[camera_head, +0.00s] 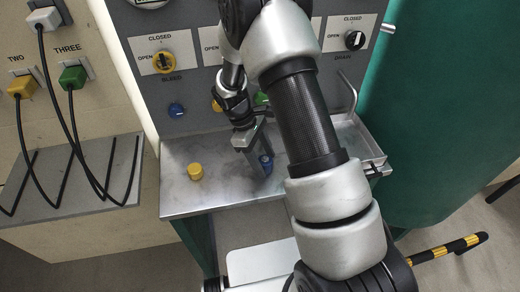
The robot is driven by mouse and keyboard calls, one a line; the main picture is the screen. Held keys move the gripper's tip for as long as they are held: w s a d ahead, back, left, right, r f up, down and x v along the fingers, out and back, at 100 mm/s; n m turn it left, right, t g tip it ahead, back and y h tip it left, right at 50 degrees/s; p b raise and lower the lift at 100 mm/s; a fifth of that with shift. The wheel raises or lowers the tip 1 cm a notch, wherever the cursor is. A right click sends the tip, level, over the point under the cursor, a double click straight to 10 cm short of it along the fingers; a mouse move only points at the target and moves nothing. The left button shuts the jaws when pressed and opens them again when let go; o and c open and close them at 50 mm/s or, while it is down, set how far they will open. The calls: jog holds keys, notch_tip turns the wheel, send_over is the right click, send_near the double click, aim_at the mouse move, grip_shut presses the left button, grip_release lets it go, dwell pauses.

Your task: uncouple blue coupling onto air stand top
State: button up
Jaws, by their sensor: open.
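A small blue coupling (266,164) stands on the grey metal top of the air stand (225,190), right of the yellow one. My gripper (254,158) points down at the stand top, its fingers open and close beside the blue coupling. I cannot tell whether a finger touches it. A blue port (176,110) on the stand's panel shows at the left, with nothing visibly plugged into it. A yellow coupling (195,171) stands apart on the top at the left.
The panel has a yellow BLEED knob (164,62) and a black DRAIN knob (354,40). A socket board at the left holds yellow (21,87) and green (73,76) plugs with black cables. My arm hides part of the panel and the right of the top.

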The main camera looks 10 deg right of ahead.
jog(key=v, duration=1.7)
jog(key=shift+s+r, duration=0.1)
jog(key=shift+r, duration=0.15)
